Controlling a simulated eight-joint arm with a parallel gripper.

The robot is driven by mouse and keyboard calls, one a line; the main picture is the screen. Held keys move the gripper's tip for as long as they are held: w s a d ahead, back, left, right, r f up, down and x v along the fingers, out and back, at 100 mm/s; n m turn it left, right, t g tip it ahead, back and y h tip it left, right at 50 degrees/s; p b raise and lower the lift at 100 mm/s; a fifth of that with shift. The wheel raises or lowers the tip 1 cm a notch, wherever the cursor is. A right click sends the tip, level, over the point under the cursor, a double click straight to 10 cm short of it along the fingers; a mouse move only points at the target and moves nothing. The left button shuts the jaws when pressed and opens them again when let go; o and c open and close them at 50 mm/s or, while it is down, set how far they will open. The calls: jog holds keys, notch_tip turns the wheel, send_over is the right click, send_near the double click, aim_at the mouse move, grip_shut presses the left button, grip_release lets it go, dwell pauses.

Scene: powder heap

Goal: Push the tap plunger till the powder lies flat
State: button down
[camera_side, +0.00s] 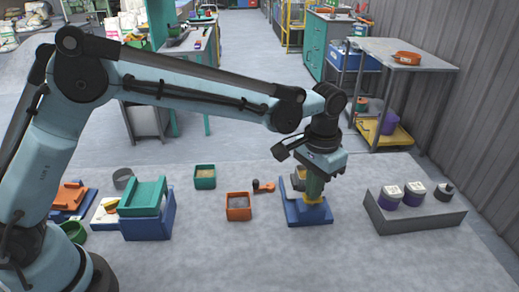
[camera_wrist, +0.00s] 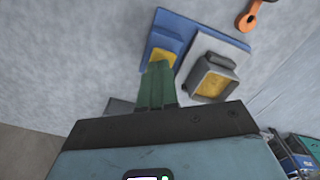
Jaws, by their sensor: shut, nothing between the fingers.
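A blue tap stand (camera_side: 295,214) sits on the floor right of centre in the side view; it also shows in the wrist view (camera_wrist: 196,30). The yellow plunger (camera_wrist: 163,57) is on the stand, beside a grey square cup (camera_wrist: 192,82) with yellow powder (camera_wrist: 213,79) in it. Whether the powder is heaped or flat is too small to tell. My gripper (camera_side: 314,196) points down, fingers shut and empty, with its tips at the yellow plunger (camera_side: 315,202). The tips partly hide the plunger, so I cannot tell whether they press it. My gripper also partly hides the cup in the side view.
An orange box (camera_side: 239,207) and a green box (camera_side: 205,177) stand to the left, with an orange scoop (camera_side: 264,186) near them. A grey block (camera_side: 415,212) with several jars stands to the right. The floor in front is clear.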

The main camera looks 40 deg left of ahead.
jog(key=shift+f, duration=0.4)
jog(key=shift+r, duration=1.5)
